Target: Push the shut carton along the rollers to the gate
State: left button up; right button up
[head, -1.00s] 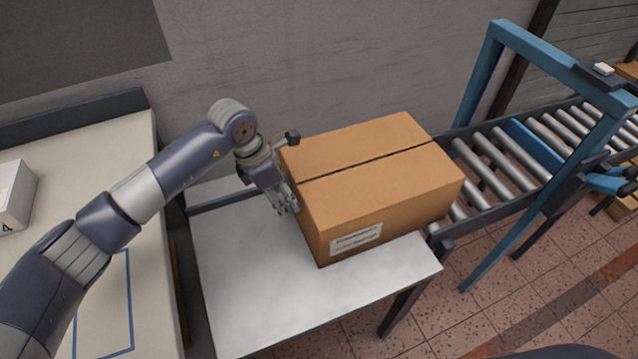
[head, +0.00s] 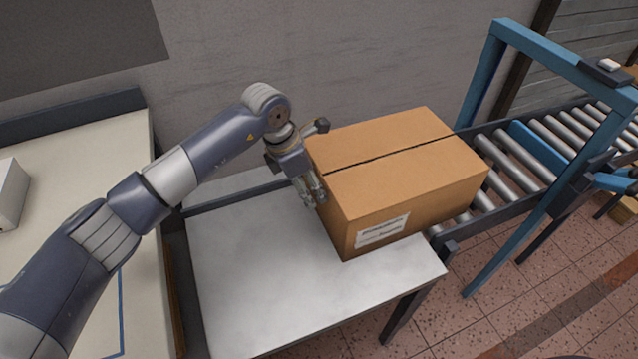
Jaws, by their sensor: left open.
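The shut brown carton (head: 400,170) has a dark seam along its top and a white label on its near side. It sits partly on the pale metal table (head: 270,285) and partly over the start of the rollers (head: 515,155). My left gripper (head: 314,198) is open, with its fingers against or very close to the carton's left side; the exact contact is hard to tell. The blue gate frame (head: 545,62) stands over the rollers to the right of the carton. My right gripper is not in view.
A pale bench (head: 75,165) with a white box (head: 10,195) on it is at the left. A grey wall (head: 300,60) runs behind the table. The rollers between the carton and the gate are clear. Tiled floor (head: 500,320) shows at the lower right.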

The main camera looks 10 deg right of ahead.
pick_arm(q)
jog(key=shift+w+d+b, duration=0.15)
jog(key=shift+d+b, duration=0.15)
jog(key=shift+d, duration=0.35)
jog(key=shift+w+d+b, duration=0.15)
jog(key=shift+d+b, duration=0.15)
jog(key=shift+d, duration=0.35)
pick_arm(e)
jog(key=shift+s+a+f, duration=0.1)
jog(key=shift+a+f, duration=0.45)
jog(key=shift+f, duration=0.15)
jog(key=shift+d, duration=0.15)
